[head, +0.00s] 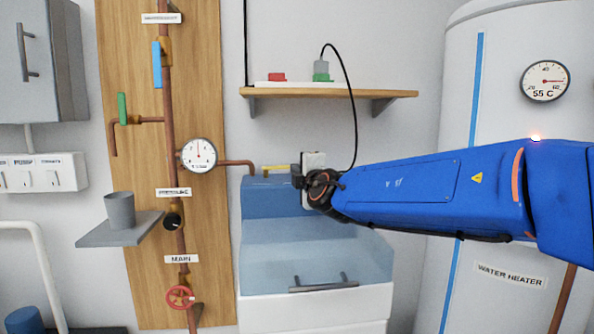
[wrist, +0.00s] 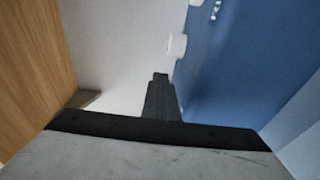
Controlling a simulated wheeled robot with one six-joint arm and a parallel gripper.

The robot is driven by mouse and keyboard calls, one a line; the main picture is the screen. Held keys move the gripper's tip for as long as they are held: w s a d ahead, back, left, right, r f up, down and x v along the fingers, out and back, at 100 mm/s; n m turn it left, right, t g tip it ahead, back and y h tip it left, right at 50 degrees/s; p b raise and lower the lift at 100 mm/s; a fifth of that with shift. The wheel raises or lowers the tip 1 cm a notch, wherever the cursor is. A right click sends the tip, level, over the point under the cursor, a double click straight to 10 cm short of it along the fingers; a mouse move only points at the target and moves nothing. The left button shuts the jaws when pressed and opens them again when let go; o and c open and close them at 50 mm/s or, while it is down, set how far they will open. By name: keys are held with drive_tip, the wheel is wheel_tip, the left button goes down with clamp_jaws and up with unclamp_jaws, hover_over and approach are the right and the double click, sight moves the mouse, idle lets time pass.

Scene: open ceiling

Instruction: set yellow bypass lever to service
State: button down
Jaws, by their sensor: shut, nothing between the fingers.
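The yellow lever (head: 275,168) lies roughly level above the blue-and-white tank, near the end of a copper pipe. My gripper (head: 297,176) is just to the right of the lever's right end in the head view. I cannot tell whether they touch. My gripper's fingers are shut and empty; they also show in the wrist view (wrist: 160,82). The lever cannot be made out in the wrist view. The lever's service marking is not readable.
A blue-and-white tank (head: 262,305) stands below my gripper. A wooden shelf (head: 330,93) hangs above. A gauge (head: 199,155), a green lever (head: 122,108) and a blue lever (head: 157,64) are on pipes at left. A water heater (head: 500,200) stands at right.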

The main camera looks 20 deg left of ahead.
drive_tip(key=shift+w+d+r, duration=0.1)
drive_tip(key=shift+w+r, duration=0.15)
drive_tip(key=shift+w, duration=0.05)
drive_tip(key=v, duration=1.7)
drive_tip(key=shift+s+f, duration=0.3)
drive_tip(key=shift+s, duration=0.2)
